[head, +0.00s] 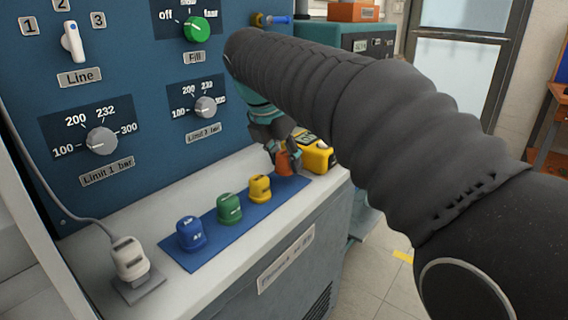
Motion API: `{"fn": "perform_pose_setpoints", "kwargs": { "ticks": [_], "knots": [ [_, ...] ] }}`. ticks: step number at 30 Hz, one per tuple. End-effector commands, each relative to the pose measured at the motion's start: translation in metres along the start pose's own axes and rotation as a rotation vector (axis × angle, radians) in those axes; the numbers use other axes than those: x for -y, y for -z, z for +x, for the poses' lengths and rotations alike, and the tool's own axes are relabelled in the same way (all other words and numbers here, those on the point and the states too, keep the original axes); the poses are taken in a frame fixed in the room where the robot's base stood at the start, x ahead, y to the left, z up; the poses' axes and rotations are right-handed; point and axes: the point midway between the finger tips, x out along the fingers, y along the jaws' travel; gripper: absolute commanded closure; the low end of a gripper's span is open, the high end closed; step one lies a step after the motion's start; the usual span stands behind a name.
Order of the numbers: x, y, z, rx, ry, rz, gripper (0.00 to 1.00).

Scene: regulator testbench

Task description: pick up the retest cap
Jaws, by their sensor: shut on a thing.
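My gripper (285,150) is at the far right end of the blue mat, pointing down, with its fingers around an orange cap (283,163). The fingers hide part of this cap. I cannot tell whether the cap still touches the mat. A yellow cap (260,188), a green cap (229,208) and a blue cap (191,234) stand in a row on the mat. Their labels are too small to read surely, so I cannot tell from the lettering which one is the retest cap.
The blue mat (211,228) lies on a pale bench (222,262). A yellow device (319,156) stands just right of my gripper. A panel with knobs (102,141) rises behind. A grey corded connector (130,259) stands at front left. My dark arm covers much of the right side.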

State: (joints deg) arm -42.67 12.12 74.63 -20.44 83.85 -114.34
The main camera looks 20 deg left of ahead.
Motion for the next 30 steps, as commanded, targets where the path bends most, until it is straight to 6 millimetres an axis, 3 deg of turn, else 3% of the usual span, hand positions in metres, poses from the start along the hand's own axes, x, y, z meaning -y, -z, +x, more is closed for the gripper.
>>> {"fn": "perform_pose_setpoints", "kwargs": {
  "ticks": [3,12,18,30],
  "knots": [
    [0.002,-0.011,-0.023,0.002,-0.003,0.003,0.91],
    [0.067,-0.043,-0.048,0.002,-0.002,0.005,0.91],
    [0.096,-0.058,-0.062,0.001,-0.001,0.004,0.91],
    [0.112,-0.066,-0.069,0.001,-0.001,0.001,0.91]
  ]
}}
